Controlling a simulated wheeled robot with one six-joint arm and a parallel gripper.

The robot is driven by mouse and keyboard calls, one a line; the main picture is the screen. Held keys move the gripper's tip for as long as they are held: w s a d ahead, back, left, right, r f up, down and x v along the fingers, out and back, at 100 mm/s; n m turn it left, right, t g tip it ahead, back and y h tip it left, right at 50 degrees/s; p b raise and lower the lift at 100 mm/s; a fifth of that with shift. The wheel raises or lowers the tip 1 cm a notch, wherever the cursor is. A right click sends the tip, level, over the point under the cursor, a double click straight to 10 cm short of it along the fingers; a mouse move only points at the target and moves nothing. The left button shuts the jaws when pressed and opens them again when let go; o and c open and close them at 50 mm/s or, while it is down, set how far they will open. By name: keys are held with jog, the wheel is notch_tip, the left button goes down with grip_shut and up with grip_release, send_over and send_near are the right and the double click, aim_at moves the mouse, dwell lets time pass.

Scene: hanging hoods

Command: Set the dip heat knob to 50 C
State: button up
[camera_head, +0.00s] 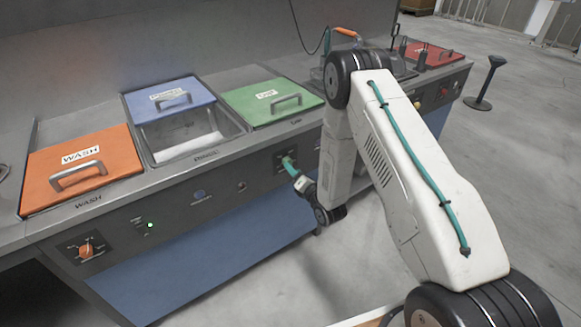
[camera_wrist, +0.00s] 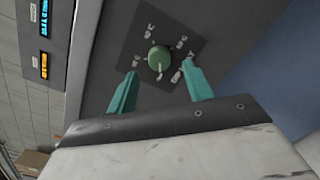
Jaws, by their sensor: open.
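The dip heat knob, a round green knob (camera_wrist: 158,59) with a pale pointer line, sits on a dark square dial plate (camera_wrist: 150,35) in the wrist view. Pale marks ring it, too blurred to read surely. The pointer line runs toward the lower part of the picture. My gripper (camera_wrist: 160,78) is open, its two teal fingers on either side and just short of the knob, apart from it. In the head view my gripper (camera_head: 289,165) is at the front panel below the green lid (camera_head: 272,101); the knob is hidden there.
An orange knob (camera_head: 86,250) is at the panel's left. A lit display (camera_wrist: 43,40) is beside the dial plate.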

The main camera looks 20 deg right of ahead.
jog(key=x, duration=0.3)
jog(key=shift+w+a, duration=0.1)
jog(key=shift+w, duration=0.2)
jog(key=shift+c, duration=0.2)
jog(key=c, duration=0.9)
